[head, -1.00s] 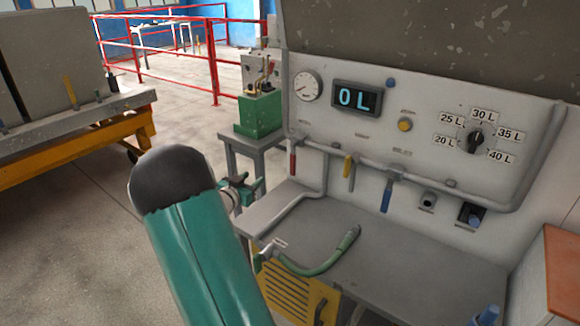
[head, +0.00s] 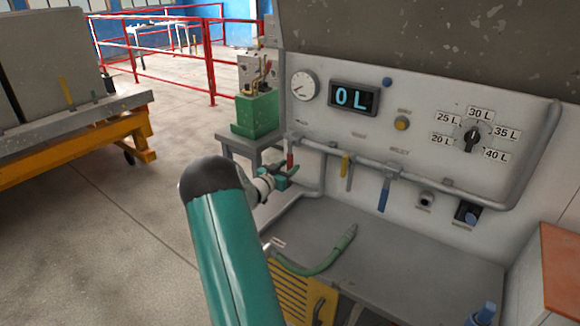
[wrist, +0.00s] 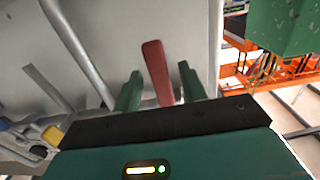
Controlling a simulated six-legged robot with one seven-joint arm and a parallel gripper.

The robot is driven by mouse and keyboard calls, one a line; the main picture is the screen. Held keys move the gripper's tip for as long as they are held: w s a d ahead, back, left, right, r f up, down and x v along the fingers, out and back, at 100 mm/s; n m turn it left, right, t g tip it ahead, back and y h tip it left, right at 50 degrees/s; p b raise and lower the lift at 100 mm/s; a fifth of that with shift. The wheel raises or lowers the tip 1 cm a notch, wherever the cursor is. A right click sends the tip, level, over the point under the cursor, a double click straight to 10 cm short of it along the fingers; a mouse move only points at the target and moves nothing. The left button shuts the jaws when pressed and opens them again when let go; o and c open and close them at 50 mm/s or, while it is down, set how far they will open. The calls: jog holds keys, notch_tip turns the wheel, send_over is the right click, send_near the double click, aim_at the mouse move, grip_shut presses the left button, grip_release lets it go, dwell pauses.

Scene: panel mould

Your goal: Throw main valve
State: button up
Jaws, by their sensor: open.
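A red valve lever (head: 290,159) hangs from the pipe at the left end of the panel. My gripper (head: 284,174) is at this lever, its jaws open. In the wrist view the red lever (wrist: 156,72) stands between the two green fingers of my gripper (wrist: 160,84), with a gap to each finger. A yellow lever (head: 345,163) and a blue lever (head: 384,194) hang further right on the same pipe. The small labels above the levers are too blurred to read, so I cannot tell which is named main.
The panel carries a gauge (head: 303,86), a display (head: 353,98) reading 0 L and a dial (head: 472,139) marked 20 to 40 L. A green hose (head: 325,262) lies on the grey bench (head: 400,270). A green machine (head: 256,113) stands behind my gripper.

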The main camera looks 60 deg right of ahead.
jog(key=shift+s+d, duration=0.15)
jog(key=shift+d, duration=0.65)
grip_shut()
